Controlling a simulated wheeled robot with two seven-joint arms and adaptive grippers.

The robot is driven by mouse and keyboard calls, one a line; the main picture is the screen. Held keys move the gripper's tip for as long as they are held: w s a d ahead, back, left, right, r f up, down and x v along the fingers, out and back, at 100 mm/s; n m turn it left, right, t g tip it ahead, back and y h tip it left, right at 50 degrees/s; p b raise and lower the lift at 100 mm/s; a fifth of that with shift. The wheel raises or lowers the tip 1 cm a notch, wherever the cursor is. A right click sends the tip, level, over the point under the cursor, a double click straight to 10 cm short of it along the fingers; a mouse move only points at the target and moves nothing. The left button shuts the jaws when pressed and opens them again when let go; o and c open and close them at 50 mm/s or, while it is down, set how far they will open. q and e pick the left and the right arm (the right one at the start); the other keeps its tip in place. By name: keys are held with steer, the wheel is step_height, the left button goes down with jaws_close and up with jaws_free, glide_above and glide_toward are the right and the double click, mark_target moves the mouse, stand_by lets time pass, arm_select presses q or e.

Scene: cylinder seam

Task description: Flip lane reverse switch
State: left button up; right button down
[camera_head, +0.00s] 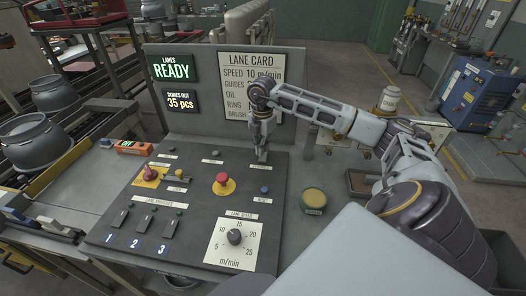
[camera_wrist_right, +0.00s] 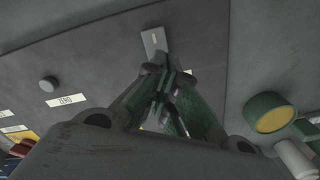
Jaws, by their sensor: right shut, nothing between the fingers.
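The dark control panel (camera_head: 200,190) lies on the bench. My right gripper (camera_head: 262,155) is shut and empty, fingers pointing down over the panel's back right part. In the right wrist view the closed fingertips (camera_wrist_right: 160,75) are near a small light grey plate (camera_wrist_right: 154,42); whether they touch it I cannot tell. The gripper hides part of this spot in the head view, and its label is too small to read. Three small levers (camera_head: 145,222) stand at the panel's front left, above the numbers 1, 2 and 3. My left gripper is out of view.
A red button (camera_head: 222,181) on yellow, a blue button (camera_head: 265,190) and a speed dial (camera_head: 235,237) sit on the panel. A green-and-yellow round container (camera_head: 313,200) stands right of it. The lane card (camera_head: 240,75) and READY display (camera_head: 171,68) are on the upright board behind.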

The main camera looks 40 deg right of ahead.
mark_target(262, 159)
steer(key=shift+r+p, duration=0.4)
steer(key=shift+r, duration=0.75)
steer(key=shift+r+p, duration=0.4)
steer(key=shift+p, duration=0.15)
steer(key=shift+r, duration=0.1)
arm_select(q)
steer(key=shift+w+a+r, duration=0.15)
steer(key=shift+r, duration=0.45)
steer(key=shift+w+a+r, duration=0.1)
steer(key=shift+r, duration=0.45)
